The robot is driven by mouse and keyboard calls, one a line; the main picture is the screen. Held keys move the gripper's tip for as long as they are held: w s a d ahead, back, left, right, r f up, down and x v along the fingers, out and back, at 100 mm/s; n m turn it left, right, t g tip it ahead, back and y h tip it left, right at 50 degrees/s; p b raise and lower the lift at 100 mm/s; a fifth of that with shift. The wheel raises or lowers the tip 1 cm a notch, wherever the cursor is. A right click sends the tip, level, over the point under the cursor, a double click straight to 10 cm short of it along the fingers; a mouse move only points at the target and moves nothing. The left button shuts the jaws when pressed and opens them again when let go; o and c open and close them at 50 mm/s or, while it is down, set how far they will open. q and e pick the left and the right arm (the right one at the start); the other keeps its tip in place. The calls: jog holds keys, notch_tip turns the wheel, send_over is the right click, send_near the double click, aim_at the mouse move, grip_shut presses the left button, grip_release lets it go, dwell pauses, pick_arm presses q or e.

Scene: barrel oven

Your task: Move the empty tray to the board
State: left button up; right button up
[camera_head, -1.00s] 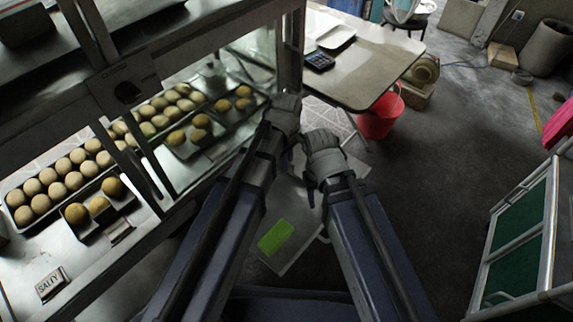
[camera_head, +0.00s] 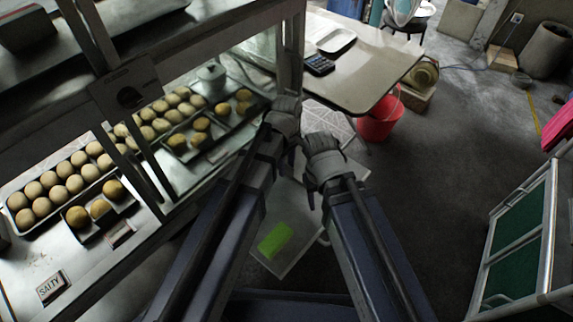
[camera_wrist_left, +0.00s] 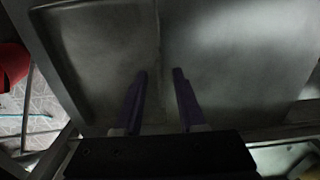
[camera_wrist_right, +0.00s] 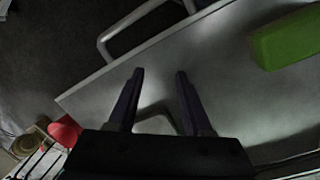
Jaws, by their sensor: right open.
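A pale empty tray (camera_head: 336,40) lies on the light table (camera_head: 375,75) at the top. My left gripper (camera_head: 285,125) is beside the display case, below and left of that table. In the left wrist view its fingers (camera_wrist_left: 158,72) are apart with nothing between them, in front of a dark grey metal surface (camera_wrist_left: 230,50) that I cannot identify. My right gripper (camera_head: 314,190) is a little lower and to the right. Its fingers (camera_wrist_right: 160,74) are apart and empty above a grey metal surface (camera_wrist_right: 225,70). I cannot tell which thing is the board.
The display case (camera_head: 180,190) with trays of buns fills the left. A green block (camera_head: 275,240) lies on the low metal surface below my arms. A calculator (camera_head: 320,64) is on the table, with a red bucket (camera_head: 380,118) beneath. A green-panelled frame (camera_head: 520,240) stands right; the floor between is clear.

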pick_arm(q)
notch_tip(320, 180, up, 11)
jog(key=p, duration=1.1)
jog(key=shift+r, duration=0.2)
pick_arm(e)
notch_tip(320, 180, up, 12)
jog(key=shift+f, duration=0.25)
